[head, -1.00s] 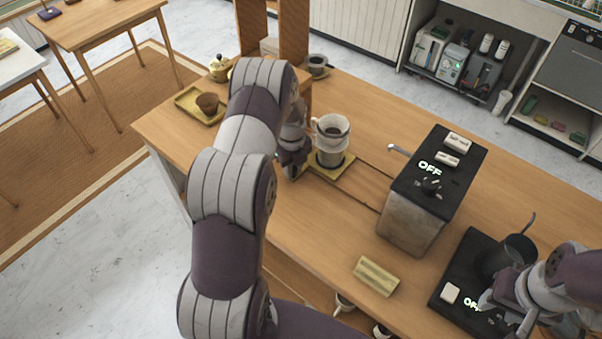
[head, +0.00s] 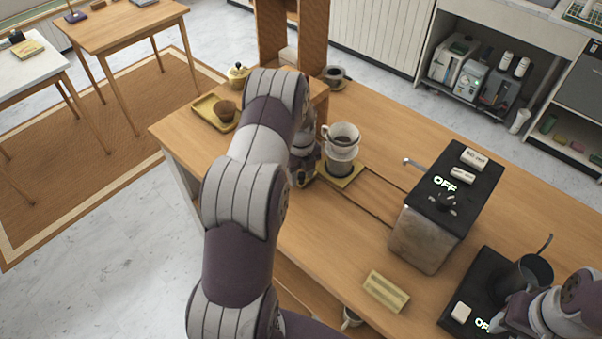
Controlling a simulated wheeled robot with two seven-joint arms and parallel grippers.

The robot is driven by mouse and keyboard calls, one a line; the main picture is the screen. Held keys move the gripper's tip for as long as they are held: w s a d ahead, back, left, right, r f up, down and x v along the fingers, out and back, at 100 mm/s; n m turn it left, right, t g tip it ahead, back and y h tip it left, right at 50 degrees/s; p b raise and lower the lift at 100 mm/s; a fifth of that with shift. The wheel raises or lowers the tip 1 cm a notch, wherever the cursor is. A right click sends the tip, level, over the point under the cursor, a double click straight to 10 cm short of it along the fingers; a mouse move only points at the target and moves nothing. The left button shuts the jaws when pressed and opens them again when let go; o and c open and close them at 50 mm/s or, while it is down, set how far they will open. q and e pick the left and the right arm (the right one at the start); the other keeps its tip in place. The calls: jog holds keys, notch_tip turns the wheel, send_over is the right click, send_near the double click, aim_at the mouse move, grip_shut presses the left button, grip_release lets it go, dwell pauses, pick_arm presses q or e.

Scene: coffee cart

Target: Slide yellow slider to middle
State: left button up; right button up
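The yellow slider (head: 352,180) is a small square plate at the left end of a grooved track (head: 378,197) in the wooden counter. A glass server (head: 340,167) with a white dripper (head: 342,139) above it stands upright on the slider. My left gripper (head: 309,172) is low over the counter, close to the slider's left side. Its fingers are mostly hidden by my arm, so contact and opening cannot be told. My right gripper (head: 512,318) is at the lower right, near a dark pitcher (head: 524,279). Its fingers are unclear.
A black-topped machine (head: 451,200) reading OFF stands right of the track. A yellowish block (head: 386,292) lies near the counter's front edge. The track right of the slider is clear.

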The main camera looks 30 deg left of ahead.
pick_arm(q)
notch_tip(320, 180, up, 13)
jog(key=b, duration=0.2)
jog(key=shift+f, duration=0.15)
dwell(0.3)
